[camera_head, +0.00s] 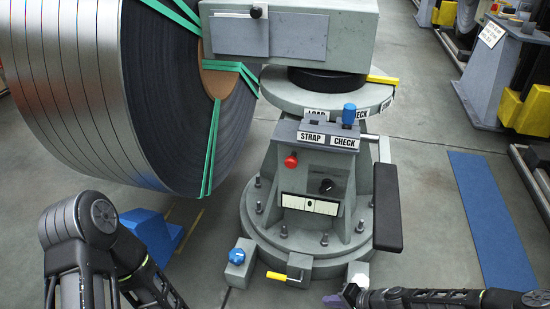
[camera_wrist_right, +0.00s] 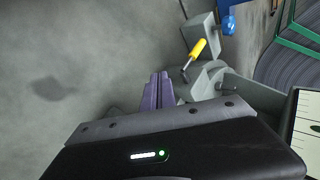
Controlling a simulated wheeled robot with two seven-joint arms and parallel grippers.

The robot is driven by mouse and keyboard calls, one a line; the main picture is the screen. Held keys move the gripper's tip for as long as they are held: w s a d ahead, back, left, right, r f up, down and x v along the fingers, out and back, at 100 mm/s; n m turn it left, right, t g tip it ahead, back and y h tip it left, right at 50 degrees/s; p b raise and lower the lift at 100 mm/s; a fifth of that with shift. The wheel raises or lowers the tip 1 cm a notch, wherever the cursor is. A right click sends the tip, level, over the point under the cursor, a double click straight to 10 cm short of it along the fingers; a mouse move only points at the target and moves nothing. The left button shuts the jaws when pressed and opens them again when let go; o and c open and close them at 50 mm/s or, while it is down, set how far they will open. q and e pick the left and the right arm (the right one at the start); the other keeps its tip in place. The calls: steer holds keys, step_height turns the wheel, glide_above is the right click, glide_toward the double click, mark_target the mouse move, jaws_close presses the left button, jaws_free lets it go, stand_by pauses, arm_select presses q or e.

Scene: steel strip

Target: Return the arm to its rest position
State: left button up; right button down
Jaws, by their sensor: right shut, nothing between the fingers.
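My right arm comes in along the bottom right of the head view. Its gripper (camera_head: 345,296) is low in front of the machine's round base (camera_head: 300,262). In the right wrist view the purple fingers (camera_wrist_right: 158,92) are together with nothing between them, over bare floor. My left arm's links bend at the bottom left of the head view; the left gripper is out of the picture.
The grey machine carries a large steel coil (camera_head: 90,90) with green straps. A panel has a red button (camera_head: 291,160), a black knob (camera_head: 326,186) and a blue knob (camera_head: 349,114). A yellow-handled lever (camera_head: 277,276) also shows in the wrist view (camera_wrist_right: 197,48). A black pad (camera_head: 388,208) juts right.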

steer(key=s+a+r+n+g+h, duration=0.15)
steer(key=s+a, duration=0.25)
steer(key=s, duration=0.6)
steer(key=s+a+r+n+g+h, duration=0.1)
steer(key=s+a+n+g+h, duration=0.15)
steer(key=s, duration=0.75)
arm_select(q)
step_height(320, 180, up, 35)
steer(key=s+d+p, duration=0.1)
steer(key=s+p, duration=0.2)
steer(key=p, duration=3.1)
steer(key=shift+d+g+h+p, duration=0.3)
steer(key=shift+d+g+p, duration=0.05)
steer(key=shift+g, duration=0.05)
arm_select(e)
steer(key=a+r, duration=0.1)
steer(key=r, duration=1.7)
steer(key=s+a+r+n, duration=0.1)
steer(key=a+r, duration=0.1)
steer(key=r, duration=1.6)
steer(key=shift+s+a+y, duration=0.2)
steer(key=shift+a+y, duration=0.1)
steer(key=shift+y, duration=0.1)
steer(key=shift+f, duration=0.1)
